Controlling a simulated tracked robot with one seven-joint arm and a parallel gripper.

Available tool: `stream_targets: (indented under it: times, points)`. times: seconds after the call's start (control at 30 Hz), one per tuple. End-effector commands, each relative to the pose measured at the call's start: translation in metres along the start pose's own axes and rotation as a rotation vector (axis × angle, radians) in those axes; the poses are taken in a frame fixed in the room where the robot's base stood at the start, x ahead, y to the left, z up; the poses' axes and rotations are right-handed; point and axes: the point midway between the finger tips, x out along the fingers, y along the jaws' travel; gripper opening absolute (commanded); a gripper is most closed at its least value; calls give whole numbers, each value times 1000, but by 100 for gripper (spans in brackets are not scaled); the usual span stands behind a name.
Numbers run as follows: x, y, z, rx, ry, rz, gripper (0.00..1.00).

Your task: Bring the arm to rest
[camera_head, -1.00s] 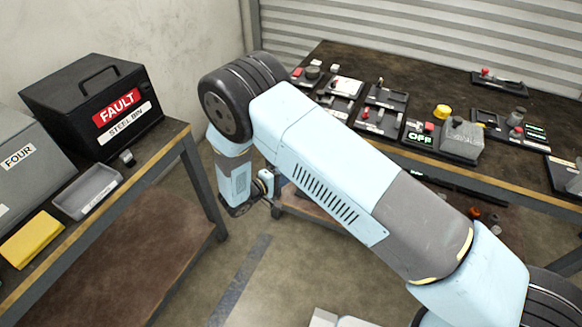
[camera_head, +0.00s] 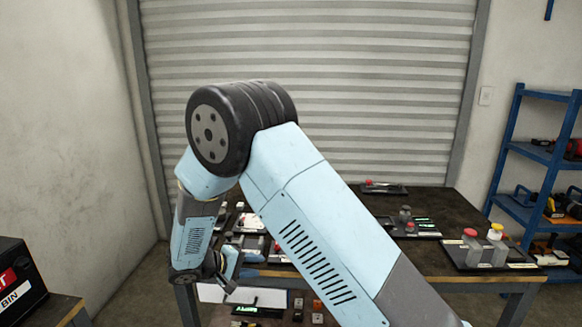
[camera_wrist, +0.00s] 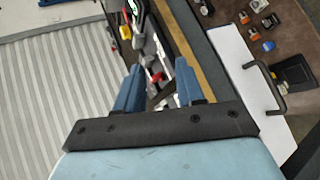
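My arm crosses the head view, bent at a dark elbow, with its forearm hanging down. My gripper (camera_head: 228,272) is at its end, in front of the workbench's (camera_head: 440,263) near edge and apart from it. In the wrist view, the two blue fingers of my gripper (camera_wrist: 159,84) are spread apart with nothing held between them. My upper arm hides part of the bench.
Small devices lie on the bench, including a tray with red and yellow knobs (camera_head: 487,247). A roller shutter (camera_head: 330,85) stands behind. Blue shelves (camera_head: 545,180) are at the right. A black bin (camera_head: 18,283) is at the lower left. A white drawer (camera_wrist: 243,82) shows in the wrist view.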

Motion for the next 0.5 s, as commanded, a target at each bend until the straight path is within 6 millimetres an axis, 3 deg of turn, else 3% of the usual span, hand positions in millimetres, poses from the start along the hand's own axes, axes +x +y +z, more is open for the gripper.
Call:
stream_targets:
  times: [0.03, 0.2, 0.5]
  points:
    - [4, 20, 8, 20, -25, -30, 38]
    - [16, 72, 37, 66, -93, -130, 38]
    - [33, 150, 98, 159, -178, -309, 38]
